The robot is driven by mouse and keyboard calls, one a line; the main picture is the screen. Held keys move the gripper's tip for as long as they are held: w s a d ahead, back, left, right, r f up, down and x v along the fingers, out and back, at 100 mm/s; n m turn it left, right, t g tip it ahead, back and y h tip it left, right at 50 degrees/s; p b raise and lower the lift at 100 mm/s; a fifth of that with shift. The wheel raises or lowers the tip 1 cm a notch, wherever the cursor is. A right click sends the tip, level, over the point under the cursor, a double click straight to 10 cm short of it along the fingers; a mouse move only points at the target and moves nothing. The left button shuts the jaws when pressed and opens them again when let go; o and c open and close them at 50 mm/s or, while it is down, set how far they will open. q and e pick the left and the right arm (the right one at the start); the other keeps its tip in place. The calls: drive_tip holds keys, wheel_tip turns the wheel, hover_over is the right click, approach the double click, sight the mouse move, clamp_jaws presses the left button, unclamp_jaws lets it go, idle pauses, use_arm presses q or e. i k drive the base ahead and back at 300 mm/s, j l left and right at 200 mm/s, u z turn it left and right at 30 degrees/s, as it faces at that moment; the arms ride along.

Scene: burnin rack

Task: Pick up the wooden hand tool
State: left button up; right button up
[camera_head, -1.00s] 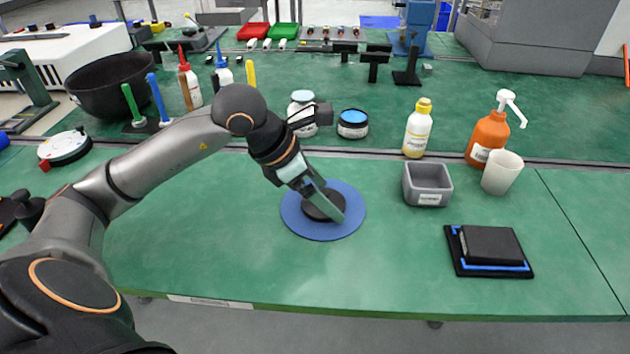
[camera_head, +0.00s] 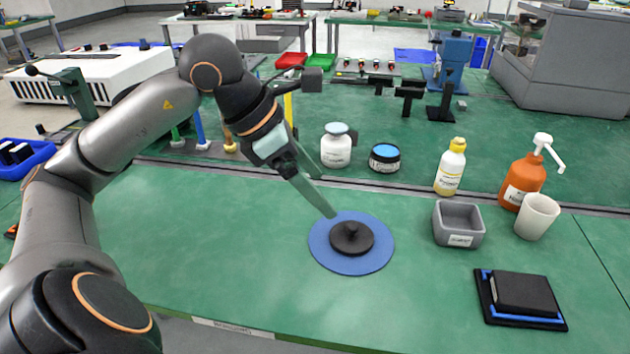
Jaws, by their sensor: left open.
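No tool is plainly wooden in this view. A black round disc with a small knob on top (camera_head: 351,236) lies flat on a round blue pad (camera_head: 330,256) on the green table. My left gripper (camera_head: 323,196) is open and empty, above and just left of the knob, apart from it. Its fingers point down to the right. My right gripper is not in view.
A grey bin (camera_head: 458,226), a white cup (camera_head: 537,217), an orange pump bottle (camera_head: 523,180) and a yellow-white bottle (camera_head: 450,168) stand at right. A black block on a tray (camera_head: 523,296) lies front right. A white jar (camera_head: 336,147) stands behind the gripper. Table front left is clear.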

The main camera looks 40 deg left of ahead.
sight(230, 147)
drive_tip(key=k, duration=1)
